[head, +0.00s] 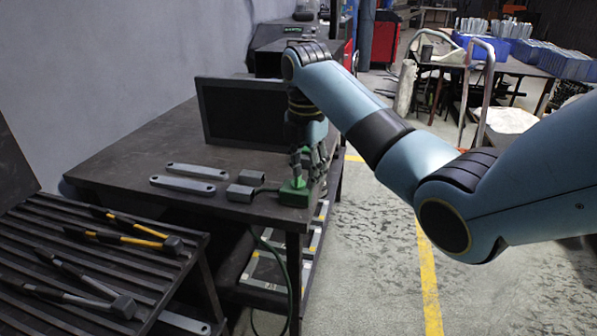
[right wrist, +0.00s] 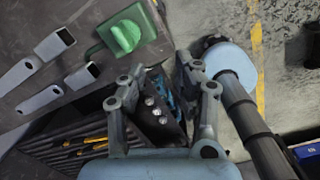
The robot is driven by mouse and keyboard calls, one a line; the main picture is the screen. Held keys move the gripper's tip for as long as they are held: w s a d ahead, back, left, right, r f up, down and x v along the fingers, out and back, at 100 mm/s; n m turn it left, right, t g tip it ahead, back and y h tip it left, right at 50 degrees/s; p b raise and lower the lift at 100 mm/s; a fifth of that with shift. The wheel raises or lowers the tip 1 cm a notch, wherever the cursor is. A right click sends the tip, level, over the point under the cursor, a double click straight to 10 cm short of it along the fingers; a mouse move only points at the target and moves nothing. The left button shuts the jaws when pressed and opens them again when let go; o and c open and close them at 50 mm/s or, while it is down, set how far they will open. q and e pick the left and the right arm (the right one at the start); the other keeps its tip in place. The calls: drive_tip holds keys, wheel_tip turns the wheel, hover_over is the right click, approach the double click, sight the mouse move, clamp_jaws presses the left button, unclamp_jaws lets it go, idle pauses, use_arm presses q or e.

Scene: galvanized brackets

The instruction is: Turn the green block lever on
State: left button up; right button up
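The green block (head: 292,197) sits near the front right corner of the dark table, with a green lever (head: 297,172) standing up from it. In the right wrist view the green block (right wrist: 108,48) is at the upper left, with the lever's rounded green end (right wrist: 127,36) over it. My right gripper (head: 309,166) points down at the block, beside the lever and partly over it. In the right wrist view its fingers (right wrist: 162,78) are spread, with nothing between them; the lever lies outside them, up and left. Whether a finger touches it is unclear. My left gripper is out of view.
Grey metal bars (head: 183,185) and small grey brackets (head: 251,177) lie left of the block. A dark monitor-like panel (head: 245,112) stands behind. A slatted rack (head: 70,262) holds hammers at the lower left. Open floor (head: 380,285) is right of the table.

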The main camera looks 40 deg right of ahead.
sight(298, 180)
drive_tip(key=w+d+r+n, duration=0.2)
drive_tip(key=w+r+n, duration=0.3)
drive_tip(key=r, duration=0.2)
drive_tip(key=shift+g+y, duration=0.3)
drive_tip(key=f, duration=1.1)
drive_tip(key=shift+a, duration=0.25)
clamp_jaws()
